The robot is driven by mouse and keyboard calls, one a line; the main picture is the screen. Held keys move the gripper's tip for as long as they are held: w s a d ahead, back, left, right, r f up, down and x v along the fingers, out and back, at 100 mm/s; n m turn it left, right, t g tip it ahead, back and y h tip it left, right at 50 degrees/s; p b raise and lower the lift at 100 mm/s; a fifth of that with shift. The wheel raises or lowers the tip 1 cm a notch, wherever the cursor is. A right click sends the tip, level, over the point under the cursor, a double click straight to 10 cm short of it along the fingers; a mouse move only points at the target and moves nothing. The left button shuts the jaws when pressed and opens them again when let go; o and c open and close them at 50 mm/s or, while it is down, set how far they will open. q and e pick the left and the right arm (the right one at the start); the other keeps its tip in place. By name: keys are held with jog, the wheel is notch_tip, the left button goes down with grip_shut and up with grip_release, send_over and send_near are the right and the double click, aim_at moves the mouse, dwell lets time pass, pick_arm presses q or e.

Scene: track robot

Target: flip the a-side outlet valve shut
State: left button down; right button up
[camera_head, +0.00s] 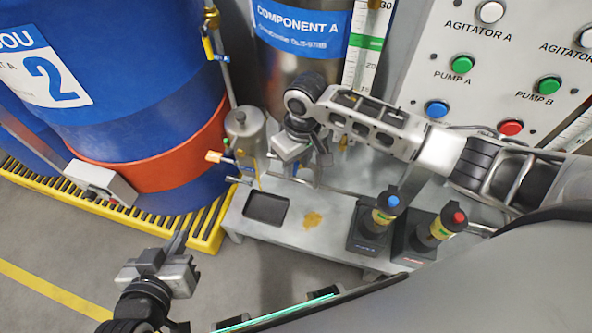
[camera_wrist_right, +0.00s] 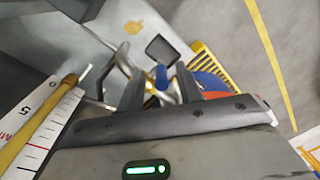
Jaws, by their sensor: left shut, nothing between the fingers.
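The Component A tank (camera_head: 300,58) stands at the back centre with piping below it, partly hidden behind my right gripper (camera_head: 297,165). In the right wrist view a blue valve handle (camera_wrist_right: 162,77) and metal pipes (camera_wrist_right: 122,62) show beyond and between the fingers of my right gripper (camera_wrist_right: 160,88). Those fingers are apart; I cannot tell whether they touch the handle. In the head view an orange handle (camera_head: 214,157) and a blue-handled fitting (camera_head: 240,180) sit left of the right gripper. I cannot tell which one is the A-side outlet valve. My left gripper (camera_head: 178,243) is shut and empty over the floor.
A blue drum (camera_head: 120,110) with an orange band stands on a yellow grating (camera_head: 205,228) at left. The low metal bench (camera_head: 325,235) bears a black tray (camera_head: 266,208) and two dispensing heads with blue (camera_head: 392,201) and red (camera_head: 459,217) buttons. A control panel (camera_head: 490,60) rises at right.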

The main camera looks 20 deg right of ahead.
aim_at(296, 171)
jog(key=shift+a+f, duration=0.15)
jog(key=shift+f, duration=1.35)
pick_arm(q)
jog(key=shift+s+f, duration=0.15)
jog(key=shift+f, duration=0.05)
pick_arm(e)
jog(key=shift+c, duration=0.3)
grip_shut()
jog(key=shift+a+r+p, duration=0.15)
jog(key=shift+r+p, duration=0.15)
jog(key=shift+p, duration=0.2)
jog(key=shift+a+g+h+p, duration=0.1)
jog(key=shift+g+h+p, duration=0.2)
jog(key=shift+h+p, duration=0.1)
pick_arm(q)
jog(key=shift+a+r+p, duration=0.15)
jog(key=shift+r+p, duration=0.15)
jog(key=shift+r, duration=0.3)
pick_arm(e)
jog(key=shift+w+f+g+h, duration=0.2)
jog(key=shift+g+h, duration=0.1)
jog(key=shift+h, duration=0.2)
jog(key=shift+o, duration=0.3)
grip_release()
